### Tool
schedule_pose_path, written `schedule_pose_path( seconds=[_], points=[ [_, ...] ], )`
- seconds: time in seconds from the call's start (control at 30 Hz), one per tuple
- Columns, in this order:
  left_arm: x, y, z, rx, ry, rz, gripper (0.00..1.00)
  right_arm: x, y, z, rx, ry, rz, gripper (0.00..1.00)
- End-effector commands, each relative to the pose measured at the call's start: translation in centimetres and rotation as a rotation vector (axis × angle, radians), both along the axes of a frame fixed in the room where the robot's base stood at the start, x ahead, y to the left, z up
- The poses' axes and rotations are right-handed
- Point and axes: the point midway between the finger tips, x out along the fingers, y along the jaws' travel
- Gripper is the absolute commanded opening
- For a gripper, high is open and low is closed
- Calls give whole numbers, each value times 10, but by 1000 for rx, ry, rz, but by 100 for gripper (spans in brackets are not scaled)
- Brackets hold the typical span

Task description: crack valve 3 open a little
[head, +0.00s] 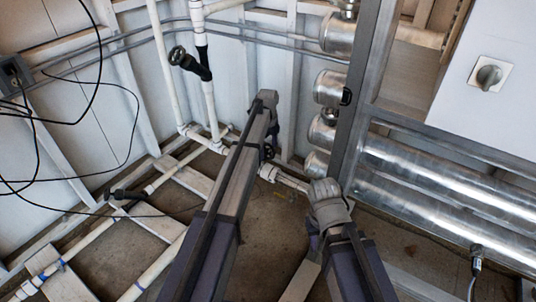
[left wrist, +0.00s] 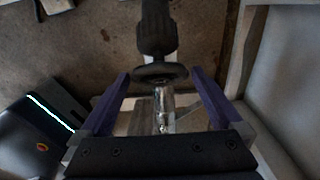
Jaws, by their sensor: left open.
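In the left wrist view my left gripper (left wrist: 159,76) is open. Its two purple fingers stand on either side of a black handwheel (left wrist: 160,73), with a small gap showing on each side. The wheel sits on a dark valve body (left wrist: 157,28), and a shiny metal part shows between the wheel and my palm. In the head view a dark round part (head: 268,151) shows beside the end of my left arm, and the arm hides the rest there. No label shows which valve is number 3.
Another black-handled valve (head: 195,64) sits on a white upright pipe. A dark valve (head: 127,195) lies on the low pipe at left. Large steel cylinders (head: 440,190) and a metal post (head: 364,90) stand at right. Black cables (head: 100,82) hang at left.

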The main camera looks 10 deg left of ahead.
Motion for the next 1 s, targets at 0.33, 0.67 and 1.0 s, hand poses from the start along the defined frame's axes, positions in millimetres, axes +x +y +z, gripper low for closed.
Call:
schedule_pose_path(
  seconds=[0.33, 0.67, 1.0],
  points=[
    [0, 0, -3, 0, 0, 0, 98, 0, 0, -3, 0, 0, -1, 39],
    [0, 0, -3, 0, 0, 0, 61, 0, 0, -3, 0, 0, -1, 39],
    [-1, 0, -3, -2, -4, 4, 38, 0, 0, -3, 0, 0, -1, 39]
  ],
)
